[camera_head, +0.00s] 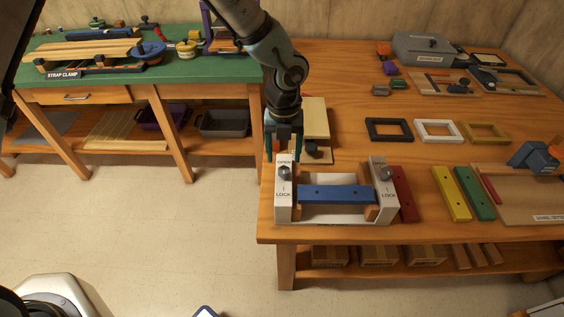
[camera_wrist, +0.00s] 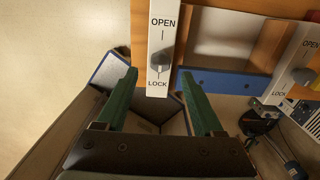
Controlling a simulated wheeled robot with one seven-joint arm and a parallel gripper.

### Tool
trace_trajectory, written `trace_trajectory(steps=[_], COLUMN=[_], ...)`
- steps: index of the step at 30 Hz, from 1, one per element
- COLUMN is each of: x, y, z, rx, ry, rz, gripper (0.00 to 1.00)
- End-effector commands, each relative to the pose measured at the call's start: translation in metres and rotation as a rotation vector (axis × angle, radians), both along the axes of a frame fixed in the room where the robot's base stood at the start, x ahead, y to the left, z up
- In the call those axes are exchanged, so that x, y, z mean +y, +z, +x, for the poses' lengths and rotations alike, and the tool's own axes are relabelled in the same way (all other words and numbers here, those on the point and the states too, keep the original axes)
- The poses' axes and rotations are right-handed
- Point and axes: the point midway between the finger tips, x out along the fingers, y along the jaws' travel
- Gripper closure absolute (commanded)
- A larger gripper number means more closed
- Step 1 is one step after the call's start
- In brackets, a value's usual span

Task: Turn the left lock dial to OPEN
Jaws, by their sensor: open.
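The left lock dial (camera_head: 284,172) is a grey knob on a white upright panel, marked OPEN and LOCK. In the wrist view the dial (camera_wrist: 160,63) sits between the two words, closer to LOCK; its exact pointing is hard to tell. My gripper (camera_head: 284,154) is just above and behind this panel. In the wrist view its green fingers (camera_wrist: 158,75) are open and spread either side of the panel's lower end, with nothing held. The right lock dial (camera_head: 386,173) is on a matching white panel, which also shows in the wrist view (camera_wrist: 302,75).
A blue bar (camera_head: 336,194) spans between the panels. Red (camera_head: 404,195), yellow (camera_head: 451,193) and green (camera_head: 475,193) bars lie to the right. A pale block (camera_head: 315,118) stands behind my gripper. The table's front edge is close to the fixture.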

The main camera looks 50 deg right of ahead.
Motion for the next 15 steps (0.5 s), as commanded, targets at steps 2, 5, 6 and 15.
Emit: trace_trajectory(steps=[2,5,6,15], x=[0.0,0.0,0.0,0.0], y=[-0.013,-0.028,-0.033,-0.049], z=[-0.001,-0.001,-0.001,0.0], rx=[0.0,0.0,0.0,-0.001], ry=[0.0,0.0,0.001,0.002], rz=[0.002,0.001,0.002,-0.001], gripper=[0.31,0.31,0.31,0.31])
